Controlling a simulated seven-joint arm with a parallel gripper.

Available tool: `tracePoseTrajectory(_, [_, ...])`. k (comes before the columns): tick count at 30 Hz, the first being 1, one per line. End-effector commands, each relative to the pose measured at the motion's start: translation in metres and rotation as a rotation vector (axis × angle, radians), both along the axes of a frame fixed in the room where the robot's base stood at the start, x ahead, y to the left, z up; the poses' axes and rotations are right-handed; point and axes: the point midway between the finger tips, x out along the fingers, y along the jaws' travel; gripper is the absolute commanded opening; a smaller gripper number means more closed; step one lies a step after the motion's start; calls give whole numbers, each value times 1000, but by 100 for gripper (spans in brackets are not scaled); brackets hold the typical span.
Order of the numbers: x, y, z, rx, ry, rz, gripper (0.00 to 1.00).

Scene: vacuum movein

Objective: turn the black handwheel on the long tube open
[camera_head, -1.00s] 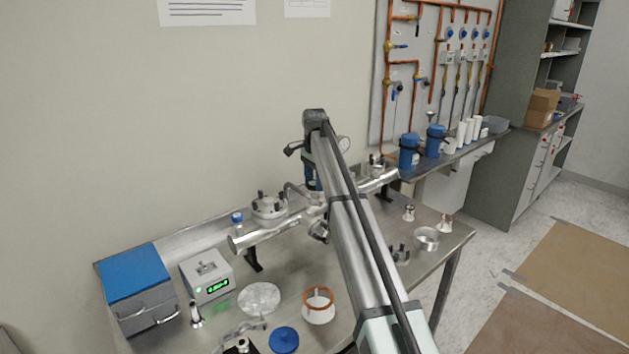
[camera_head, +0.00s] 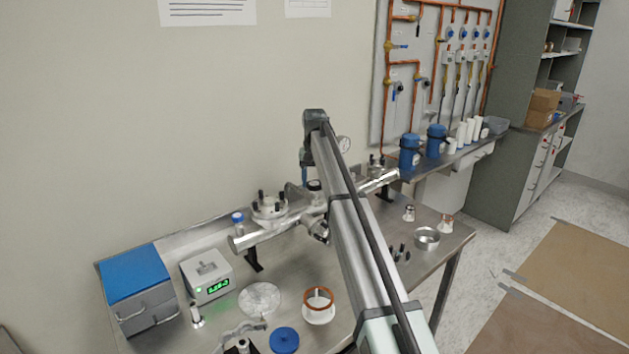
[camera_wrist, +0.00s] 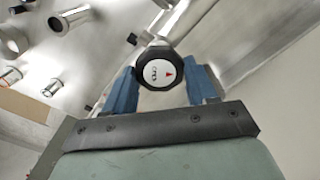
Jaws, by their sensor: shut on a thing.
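The long tube (camera_head: 268,232) is a shiny metal pipe lying across the bench on black supports. In the head view, my arm crosses in front of the middle of the tube. A dark knob-like top shows just left of the arm there. My fingers are mostly hidden in that view.
The steel bench (camera_head: 275,322) also holds a blue-lidded box (camera_head: 135,272), a grey meter (camera_head: 207,280) with a green display, a white vessel with an orange ring (camera_head: 318,306) and a blue disc (camera_head: 284,340). Blue containers (camera_head: 410,152) stand on the bench behind.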

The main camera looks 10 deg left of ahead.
Motion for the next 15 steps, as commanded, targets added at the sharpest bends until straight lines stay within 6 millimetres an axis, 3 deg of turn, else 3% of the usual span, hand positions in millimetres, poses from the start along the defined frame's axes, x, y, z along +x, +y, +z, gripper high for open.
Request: tracePoseTrajectory(15, [0,1,0,0,0,490,26])
